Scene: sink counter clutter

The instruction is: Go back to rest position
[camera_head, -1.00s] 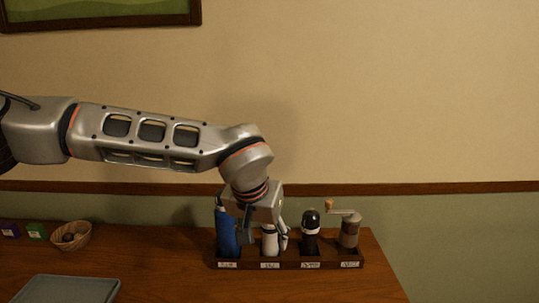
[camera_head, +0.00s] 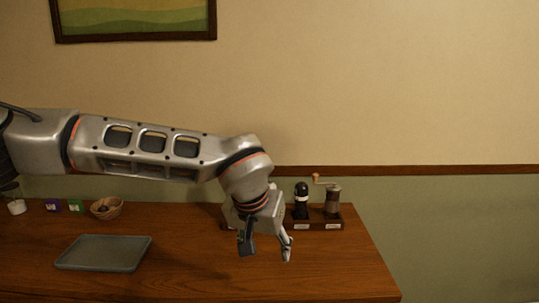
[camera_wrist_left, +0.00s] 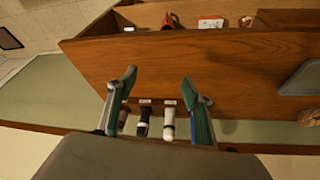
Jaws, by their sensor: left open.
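My left gripper (camera_head: 266,252) is open and empty, in front of the wooden rack (camera_head: 328,225) and above the table. Its two fingers also show apart in the left wrist view (camera_wrist_left: 158,82), with bare wood between their tips. A black bottle (camera_head: 301,201) and a hand grinder (camera_head: 333,200) stand upright in the rack. In the left wrist view, a black bottle (camera_wrist_left: 143,121) and a white bottle (camera_wrist_left: 168,122) stand beyond the fingers, apart from them. My left gripper and wrist hide the rack's left part in the head view. My right gripper is not in view.
A grey tray (camera_head: 104,254) lies on the table (camera_head: 190,270) at left. Behind it are a wicker basket (camera_head: 107,209), a green box (camera_head: 75,206), a purple box (camera_head: 52,205) and a white cup (camera_head: 16,207). The table front is mostly clear.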

